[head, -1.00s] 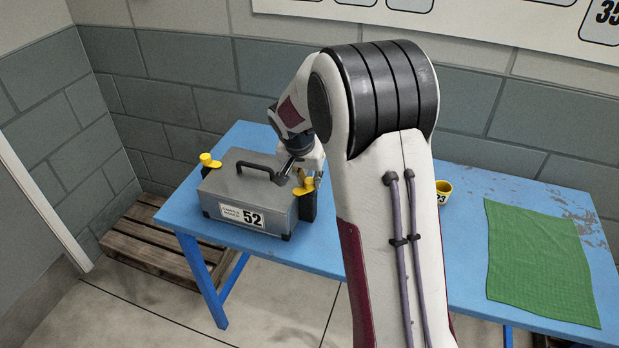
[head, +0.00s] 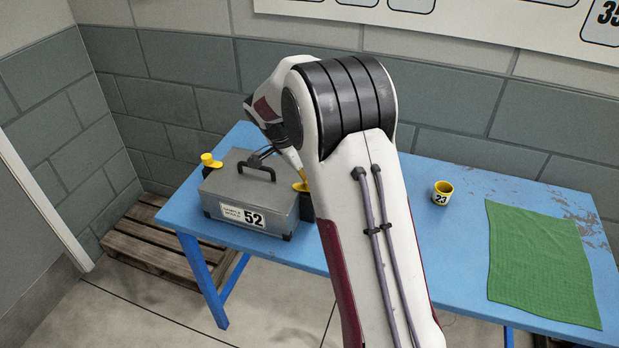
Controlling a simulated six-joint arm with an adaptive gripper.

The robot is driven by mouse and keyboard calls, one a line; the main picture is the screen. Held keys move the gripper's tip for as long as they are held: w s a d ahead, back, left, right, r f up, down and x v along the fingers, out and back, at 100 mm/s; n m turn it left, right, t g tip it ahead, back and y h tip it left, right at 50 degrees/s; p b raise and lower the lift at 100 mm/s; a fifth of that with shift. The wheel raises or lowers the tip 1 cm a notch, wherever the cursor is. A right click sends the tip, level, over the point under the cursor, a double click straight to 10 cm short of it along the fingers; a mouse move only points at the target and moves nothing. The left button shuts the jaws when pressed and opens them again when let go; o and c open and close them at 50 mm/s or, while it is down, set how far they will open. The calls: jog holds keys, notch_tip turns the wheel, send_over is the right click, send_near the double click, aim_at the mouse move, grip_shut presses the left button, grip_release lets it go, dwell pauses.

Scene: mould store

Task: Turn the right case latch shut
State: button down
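A grey case (head: 223,190) with a black handle (head: 257,169) and the label 52 stands at the left end of the blue table. Its left yellow latch (head: 209,160) sticks up at the left end.
A green cloth (head: 540,262) lies flat at the right. A wooden pallet (head: 150,250) is on the floor at the left.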

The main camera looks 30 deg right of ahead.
jog(key=shift+f+m, duration=0.1)
jog(key=shift+m, duration=0.4)
jog(key=c, duration=1.8)
grip_release()
jog(key=shift+n, duration=0.4)
jog(key=shift+s+n+t, duration=0.1)
jog(key=shift+n+t, duration=0.3)
jog(key=shift+n, duration=0.9)
jog(key=shift+d+n+t+y, duration=0.1)
jog(key=shift+n+t+y, duration=0.5)
jog(key=shift+n, duration=1.4)
jog(key=shift+s+n, duration=0.1)
jog(key=shift+n, duration=0.2)
jog(key=shift+d+n+t+y, duration=0.1)
jog(key=shift+n+t+y, duration=0.25)
jog(key=shift+n, duration=0.75)
jog(key=shift+d+n+t+y, duration=0.1)
jog(key=shift+n+t+y, duration=0.25)
jog(key=shift+n, duration=0.75)
jog(key=shift+n+y, duration=0.9)
jog(key=shift+n, duration=1.2)
